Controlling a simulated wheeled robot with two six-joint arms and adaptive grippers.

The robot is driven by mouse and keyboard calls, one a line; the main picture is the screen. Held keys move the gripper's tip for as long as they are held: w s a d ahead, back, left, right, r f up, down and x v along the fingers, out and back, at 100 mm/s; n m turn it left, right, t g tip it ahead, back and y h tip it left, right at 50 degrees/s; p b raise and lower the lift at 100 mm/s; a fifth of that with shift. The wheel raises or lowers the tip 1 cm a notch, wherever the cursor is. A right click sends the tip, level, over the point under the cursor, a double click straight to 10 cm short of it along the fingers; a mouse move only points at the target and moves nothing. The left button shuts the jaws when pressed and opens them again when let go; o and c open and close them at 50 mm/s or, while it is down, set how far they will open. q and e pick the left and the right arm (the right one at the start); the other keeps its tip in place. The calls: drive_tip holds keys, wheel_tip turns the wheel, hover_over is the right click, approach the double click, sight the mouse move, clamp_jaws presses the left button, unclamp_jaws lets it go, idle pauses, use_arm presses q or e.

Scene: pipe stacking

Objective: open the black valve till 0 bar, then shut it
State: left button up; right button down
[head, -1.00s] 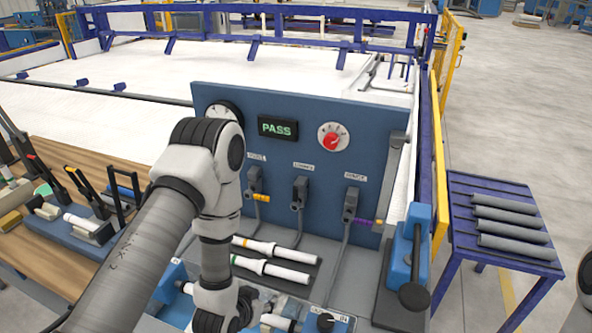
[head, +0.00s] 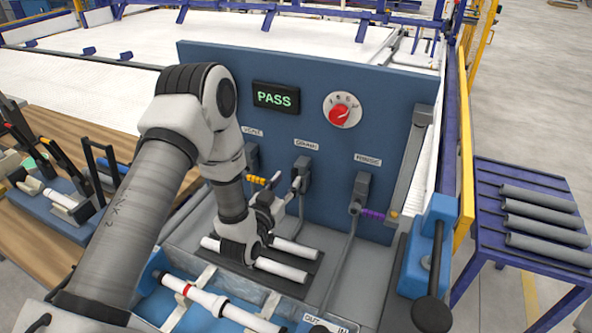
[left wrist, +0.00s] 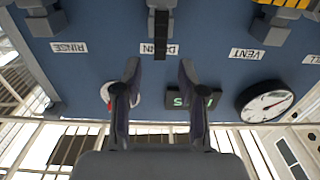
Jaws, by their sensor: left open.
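The black valve (left wrist: 161,42) is the middle one on the blue panel, under the DRAIN label; its black handle shows in the left wrist view, which is upside down. In the head view the drain valve (head: 303,167) is partly behind my gripper. My left gripper (head: 280,184) is in front of this valve, open and empty. In the left wrist view its fingers (left wrist: 159,88) are spread below the handle, apart from it. The pressure gauge (left wrist: 265,103) has a white dial, its reading too small to tell; my arm hides it in the head view. My right gripper is not in view.
The vent valve (head: 256,180) has a yellow handle, the rinse valve (head: 372,213) a purple one. A PASS display (head: 275,97) and a red knob (head: 340,115) sit above. White tubes (head: 295,248) lie below my gripper. A blue press (head: 428,255) stands at right.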

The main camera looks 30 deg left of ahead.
sight(293, 172)
use_arm(q)
drive_tip(key=w+p, duration=0.1)
drive_tip(key=w, duration=0.4)
drive_tip(key=shift+a, duration=0.1)
drive_tip(key=shift+w+f, duration=0.1)
drive_tip(key=shift+w, duration=0.25)
drive_tip(key=shift+s, duration=0.15)
drive_tip(key=shift+c, duration=1)
clamp_jaws()
